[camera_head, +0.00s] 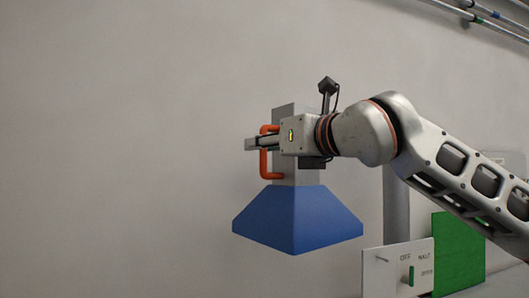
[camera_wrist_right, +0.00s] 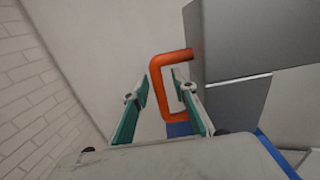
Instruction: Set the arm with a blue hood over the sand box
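The blue hood (camera_head: 297,222) hangs under a grey upright duct (camera_head: 298,170), with an orange handle (camera_head: 264,160) on the duct's left side. My right gripper (camera_head: 250,144) reaches across the duct to the handle. In the right wrist view my right gripper (camera_wrist_right: 158,84) is open, its two teal-padded fingers on either side of the bar of the orange handle (camera_wrist_right: 158,95), one finger inside the loop. Gaps show between bar and fingers. Only a little of the blue hood (camera_wrist_right: 262,142) shows there. My left gripper and the sand box are not in view.
A white panel (camera_head: 392,272) with a lever and OFF and HALT lettering stands at the lower right, in front of a green board (camera_head: 458,252). A grey post (camera_head: 396,210) rises behind my right arm. The space left of the hood is clear.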

